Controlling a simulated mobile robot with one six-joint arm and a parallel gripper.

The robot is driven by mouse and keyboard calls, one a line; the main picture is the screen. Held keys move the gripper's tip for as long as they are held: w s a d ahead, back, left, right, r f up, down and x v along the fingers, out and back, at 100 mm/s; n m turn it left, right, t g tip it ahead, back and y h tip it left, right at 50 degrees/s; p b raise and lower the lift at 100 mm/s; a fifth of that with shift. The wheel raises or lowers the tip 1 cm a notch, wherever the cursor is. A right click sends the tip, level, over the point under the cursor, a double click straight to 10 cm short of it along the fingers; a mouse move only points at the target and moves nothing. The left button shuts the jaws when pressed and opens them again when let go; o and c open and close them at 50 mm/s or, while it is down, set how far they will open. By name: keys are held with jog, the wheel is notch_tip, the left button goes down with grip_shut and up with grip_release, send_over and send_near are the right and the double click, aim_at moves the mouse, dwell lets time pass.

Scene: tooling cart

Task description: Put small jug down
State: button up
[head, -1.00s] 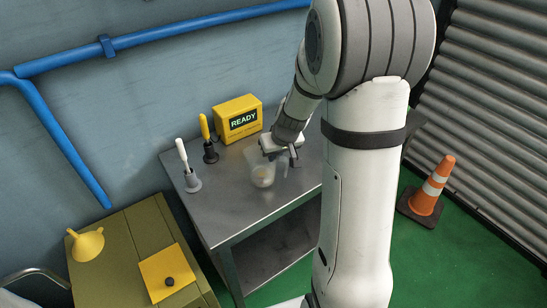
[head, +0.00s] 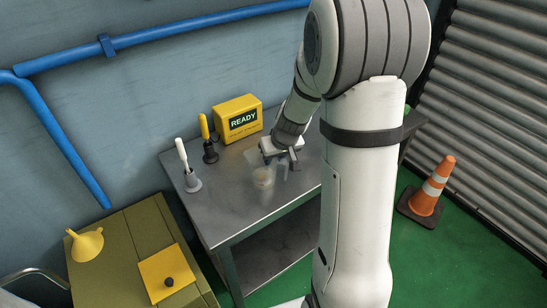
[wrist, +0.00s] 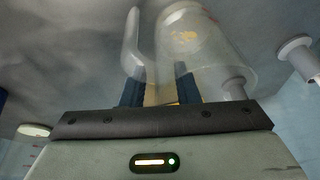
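The small jug (head: 265,186) is a clear vessel over the grey cart top, with a pale yellowish patch inside. I cannot tell whether its base touches the top. My gripper (head: 280,160) is at its upper right side, pointing down. In the wrist view the jug (wrist: 215,55) fills the upper middle, its pale handle to the left. My two dark blue fingers (wrist: 158,85) stand apart close to the jug, a yellow patch showing between them. The right finger overlaps the clear body. Whether they grip the jug is unclear.
A yellow box reading READY (head: 238,118) stands at the back of the cart (head: 225,220). A white-handled tool (head: 185,165) and a yellow-handled tool (head: 207,138) stand in holders to the left. Bare metal lies in front of the jug. An orange cone (head: 428,190) stands on the floor.

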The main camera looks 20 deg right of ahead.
jog(key=v, duration=1.1)
jog(key=shift+s+r, duration=0.1)
jog(key=shift+r, duration=0.2)
jog(key=s+a+r, duration=0.1)
jog(key=s+a, duration=0.1)
jog(key=s, duration=0.7)
jog(key=s+a+r+m+g+h, duration=0.1)
jog(key=s+a+r, duration=0.1)
jog(key=s, duration=0.8)
jog(key=shift+a+r+g, duration=0.3)
jog(key=shift+a, duration=0.35)
